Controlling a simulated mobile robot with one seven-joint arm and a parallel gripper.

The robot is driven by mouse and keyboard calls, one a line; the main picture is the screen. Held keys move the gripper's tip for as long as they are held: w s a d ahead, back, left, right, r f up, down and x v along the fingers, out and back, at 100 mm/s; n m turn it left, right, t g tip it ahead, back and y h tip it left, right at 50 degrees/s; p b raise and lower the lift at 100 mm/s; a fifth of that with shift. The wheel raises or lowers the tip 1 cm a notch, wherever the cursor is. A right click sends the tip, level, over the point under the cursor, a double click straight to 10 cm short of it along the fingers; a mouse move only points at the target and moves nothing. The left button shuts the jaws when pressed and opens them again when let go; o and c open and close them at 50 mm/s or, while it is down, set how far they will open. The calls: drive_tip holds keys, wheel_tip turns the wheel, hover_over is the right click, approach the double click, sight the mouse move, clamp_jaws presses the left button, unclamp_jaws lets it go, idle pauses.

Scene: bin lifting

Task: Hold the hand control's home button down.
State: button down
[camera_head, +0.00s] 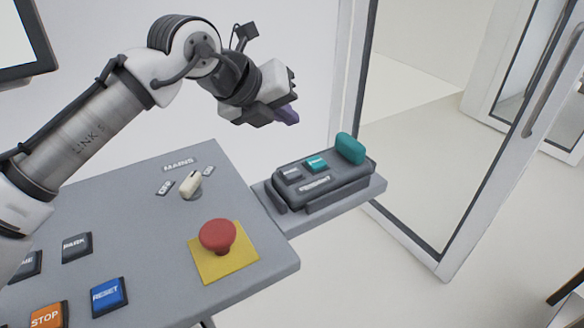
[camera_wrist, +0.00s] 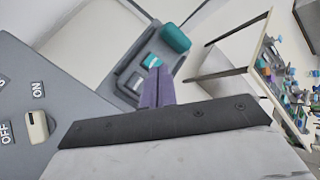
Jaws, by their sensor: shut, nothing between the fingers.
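The hand control (camera_head: 335,188) is a dark grey unit lying on a small grey side shelf. On its top are a small teal button (camera_head: 316,163), a grey button (camera_head: 291,174) and a large rounded teal part (camera_head: 350,148) at its far right end. Their small lettering is too blurred to tell which is the home button. My gripper (camera_head: 291,116), with purple fingers, is shut and empty, in the air above and to the left of the hand control. In the wrist view the fingertips (camera_wrist: 158,70) overlap the hand control (camera_wrist: 128,82) just below its teal button (camera_wrist: 151,61).
The grey console (camera_head: 140,200) holds a red mushroom button (camera_head: 221,236) on a yellow plate, a cream mains switch (camera_head: 190,184), a blue reset button (camera_head: 109,295) and an orange stop button (camera_head: 47,317). A glass door frame (camera_head: 440,230) stands right of the shelf (camera_head: 372,196).

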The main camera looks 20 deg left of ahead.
drive_tip(key=b, duration=0.6)
hover_over(287, 174)
wheel_tip(287, 174, down, 7)
drive_tip(key=shift+s+a, duration=0.1)
drive_tip(key=shift+f, duration=0.3)
drive_tip(key=shift+f+b, duration=0.55)
drive_tip(key=shift+f, duration=0.05)
drive_tip(key=shift+f, duration=0.15)
idle(0.9)
drive_tip(key=shift+f, duration=0.3)
